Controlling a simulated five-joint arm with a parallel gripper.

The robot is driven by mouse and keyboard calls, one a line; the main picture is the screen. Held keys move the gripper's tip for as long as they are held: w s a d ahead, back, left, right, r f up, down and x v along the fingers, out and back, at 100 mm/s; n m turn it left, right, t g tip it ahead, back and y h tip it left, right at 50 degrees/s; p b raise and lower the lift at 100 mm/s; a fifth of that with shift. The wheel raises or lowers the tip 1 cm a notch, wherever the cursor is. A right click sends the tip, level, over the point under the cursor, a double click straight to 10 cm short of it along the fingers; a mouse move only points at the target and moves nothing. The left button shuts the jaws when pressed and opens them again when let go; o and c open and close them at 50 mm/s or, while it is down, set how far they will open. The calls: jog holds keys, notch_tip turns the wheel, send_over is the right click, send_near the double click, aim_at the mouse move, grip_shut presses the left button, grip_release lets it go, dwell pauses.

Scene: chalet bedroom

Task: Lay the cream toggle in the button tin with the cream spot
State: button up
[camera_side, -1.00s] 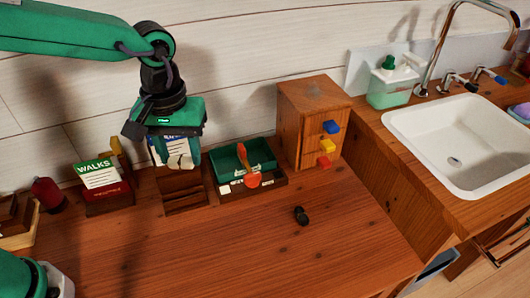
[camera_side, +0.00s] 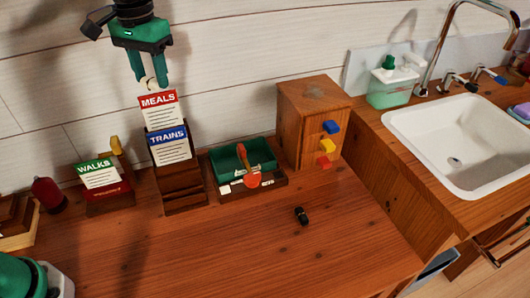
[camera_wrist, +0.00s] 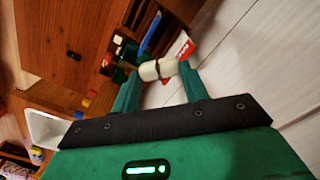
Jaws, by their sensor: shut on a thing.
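The cream toggle (camera_wrist: 158,69) is a short pale cylinder with a dark band round its middle. My gripper (camera_wrist: 157,75) is shut on it, with one finger at each end. In the side view my gripper (camera_side: 154,82) hangs high at the upper left, just above the red-topped MEALS card, and a pale bit of the toggle (camera_side: 146,84) shows at its fingertips. I cannot make out a button tin with a cream spot in either view.
A wooden rack (camera_side: 183,188) holds the MEALS (camera_side: 161,112) and TRAINS (camera_side: 172,148) cards. Right of it stand a green tray (camera_side: 228,162) with an orange-ended tool and a wooden chest (camera_side: 312,115) with coloured knobs. A small black object (camera_side: 301,215) lies on the otherwise clear front tabletop.

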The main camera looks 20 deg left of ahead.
jog(key=s+d+f+m, duration=0.2)
jog(key=d+f+m, duration=0.7)
jog(key=d+f, duration=0.65)
send_over(225, 170)
notch_tip(225, 170, down, 5)
jog(key=shift+f, duration=0.2)
jog(key=shift+f, duration=2)
jog(key=shift+f, duration=0.6)
